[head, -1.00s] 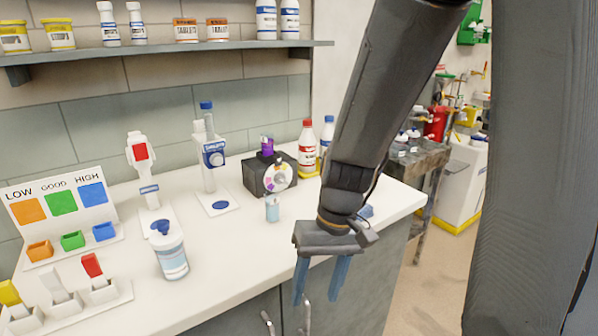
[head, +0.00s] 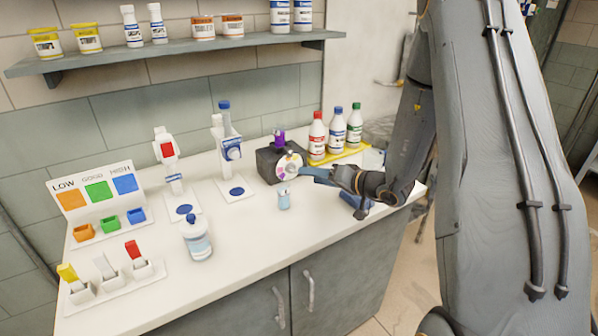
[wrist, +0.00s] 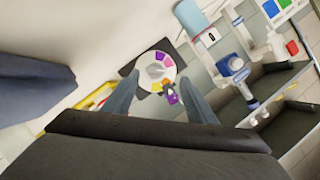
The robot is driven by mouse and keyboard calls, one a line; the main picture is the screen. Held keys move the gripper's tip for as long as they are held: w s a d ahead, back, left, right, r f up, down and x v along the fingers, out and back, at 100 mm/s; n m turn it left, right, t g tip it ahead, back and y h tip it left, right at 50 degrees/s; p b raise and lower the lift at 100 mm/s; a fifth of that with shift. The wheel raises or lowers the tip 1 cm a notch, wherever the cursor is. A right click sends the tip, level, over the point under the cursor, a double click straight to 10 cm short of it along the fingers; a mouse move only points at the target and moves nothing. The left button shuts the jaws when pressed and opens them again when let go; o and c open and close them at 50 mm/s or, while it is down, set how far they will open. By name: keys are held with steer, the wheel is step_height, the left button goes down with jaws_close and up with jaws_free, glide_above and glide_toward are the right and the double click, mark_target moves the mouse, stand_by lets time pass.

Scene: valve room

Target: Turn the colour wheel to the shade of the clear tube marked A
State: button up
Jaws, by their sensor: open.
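The colour wheel (head: 289,166), a pale disc with coloured segments, is on the front of a black box (head: 270,163) on the counter. A tube with purple contents (head: 279,138) stands in the box top. A small clear container with pale blue contents (head: 284,200) stands in front of the box. I cannot read an A on either. My gripper (head: 312,174) is open, close to the wheel's right side. In the wrist view the wheel (wrist: 157,68) shows between the two blue fingers of my gripper (wrist: 156,88). I cannot tell whether they touch it.
Several bottles (head: 337,132) stand on a yellow tray right of the box. Left are two white stands (head: 228,150), a white bottle (head: 197,238), a LOW/GOOD/HIGH panel (head: 97,192) and a row of coloured levers (head: 108,270). A shelf (head: 180,52) hangs above. The front counter middle is clear.

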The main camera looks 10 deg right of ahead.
mark_target(295, 172)
steer(key=shift+w+d, duration=0.3)
steer(key=shift+w, duration=0.05)
steer(key=shift+w+a+f, duration=0.1)
steer(key=shift+w, duration=0.2)
steer(key=p+x, duration=0.3)
steer(key=x, duration=0.4)
steer(key=c, duration=1.1)
steer(key=shift+f, duration=0.1)
